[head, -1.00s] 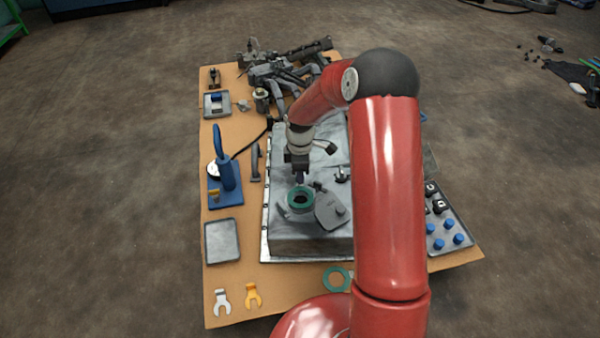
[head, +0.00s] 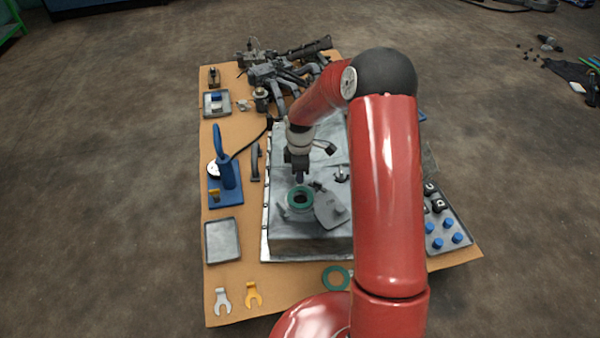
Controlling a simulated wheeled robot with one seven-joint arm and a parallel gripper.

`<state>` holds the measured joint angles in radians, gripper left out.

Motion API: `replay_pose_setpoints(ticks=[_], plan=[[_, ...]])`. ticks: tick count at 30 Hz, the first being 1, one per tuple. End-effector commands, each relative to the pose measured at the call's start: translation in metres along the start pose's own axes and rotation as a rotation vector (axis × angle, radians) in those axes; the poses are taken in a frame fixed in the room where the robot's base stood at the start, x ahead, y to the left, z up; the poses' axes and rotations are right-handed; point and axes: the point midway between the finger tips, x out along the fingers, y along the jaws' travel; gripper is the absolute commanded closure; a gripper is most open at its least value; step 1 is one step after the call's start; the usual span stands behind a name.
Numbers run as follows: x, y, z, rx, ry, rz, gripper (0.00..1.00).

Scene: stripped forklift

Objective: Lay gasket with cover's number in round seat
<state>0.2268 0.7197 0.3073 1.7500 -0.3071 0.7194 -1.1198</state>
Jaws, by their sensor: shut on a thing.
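A green ring gasket (head: 300,197) is at the round opening on top of the grey metal housing (head: 300,236). My gripper (head: 299,178) is directly above and at the far edge of this gasket, shut on it. Whether the gasket lies flat in the round seat or hovers just over it, I cannot tell. A grey cover plate (head: 331,210) with a knob lies beside the opening, to its right. Its number is too small to read. A second green ring gasket (head: 336,278) lies on the cardboard in front of the housing, partly hidden by my arm.
An empty grey tray (head: 222,241), a blue hand press (head: 226,180) and two fork-shaped tools (head: 238,298) are left of the housing. A tray with blue caps (head: 449,236) is at right. Dark machine parts (head: 280,72) lie at the back. My arm hides the housing's right side.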

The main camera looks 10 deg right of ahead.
Motion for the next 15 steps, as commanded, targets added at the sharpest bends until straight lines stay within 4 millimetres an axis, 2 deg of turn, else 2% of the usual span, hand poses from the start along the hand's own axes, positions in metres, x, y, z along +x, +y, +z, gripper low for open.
replay_pose_setpoints(ticks=[15], plan=[[0.0027, -0.0002, 0.0, 0.0, 0.0, -0.001, 1.0]])
